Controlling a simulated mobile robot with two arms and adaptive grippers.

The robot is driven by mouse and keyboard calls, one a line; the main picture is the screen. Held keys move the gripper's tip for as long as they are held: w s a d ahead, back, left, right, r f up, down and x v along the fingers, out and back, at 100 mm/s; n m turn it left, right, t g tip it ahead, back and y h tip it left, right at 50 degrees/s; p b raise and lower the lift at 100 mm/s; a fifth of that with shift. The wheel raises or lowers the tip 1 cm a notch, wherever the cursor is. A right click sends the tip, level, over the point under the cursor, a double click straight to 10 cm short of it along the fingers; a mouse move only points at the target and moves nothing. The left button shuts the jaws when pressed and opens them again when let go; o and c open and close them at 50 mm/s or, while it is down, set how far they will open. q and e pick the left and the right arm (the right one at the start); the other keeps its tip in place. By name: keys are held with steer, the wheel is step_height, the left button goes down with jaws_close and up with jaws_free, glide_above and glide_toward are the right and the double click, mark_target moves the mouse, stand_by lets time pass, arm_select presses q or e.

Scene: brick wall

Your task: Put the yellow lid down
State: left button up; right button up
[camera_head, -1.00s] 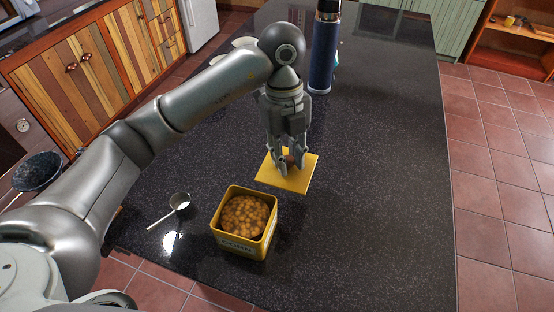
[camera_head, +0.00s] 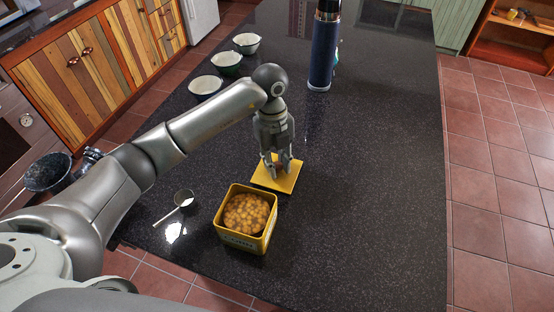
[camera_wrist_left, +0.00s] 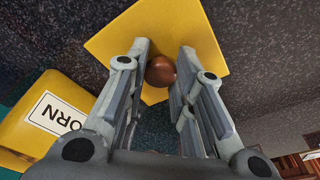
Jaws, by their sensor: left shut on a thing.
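The yellow lid (camera_head: 291,182) is a flat square plate with a round brown knob (camera_wrist_left: 161,70). My left gripper (camera_head: 277,165) is shut on the knob, with one finger on each side in the left wrist view (camera_wrist_left: 163,52). The lid is level, at or just above the dark counter; I cannot tell if it touches. The yellow square tin (camera_head: 240,243) stands open beside it, nearer to me, full of round orange-brown pieces. Its label shows in the left wrist view (camera_wrist_left: 57,115). My right gripper is out of view.
Several bowls (camera_head: 226,64) stand along the counter's far left edge. A tall blue bottle (camera_head: 322,55) stands at the back. The counter (camera_head: 375,190) to the right of the lid is clear.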

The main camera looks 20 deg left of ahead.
arm_select(q)
steer(key=shift+f, duration=0.1)
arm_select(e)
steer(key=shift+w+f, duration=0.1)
arm_select(q)
steer(key=o, duration=1)
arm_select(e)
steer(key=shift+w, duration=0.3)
arm_select(q)
steer(key=shift+r, duration=0.2)
steer(key=shift+w+r, duration=0.15)
steer(key=shift+r, duration=0.2)
steer(key=shift+w+a+r+b, duration=0.2)
steer(key=shift+r+b, duration=0.3)
steer(key=shift+r, duration=1.35)
steer(key=shift+w+a+r+b, duration=0.2)
steer(key=shift+r+b, duration=0.25)
steer(key=shift+r, duration=1.35)
steer(key=shift+w+a+r+b, duration=0.2)
steer(key=shift+r+b, duration=0.3)
steer(key=shift+r, duration=1.35)
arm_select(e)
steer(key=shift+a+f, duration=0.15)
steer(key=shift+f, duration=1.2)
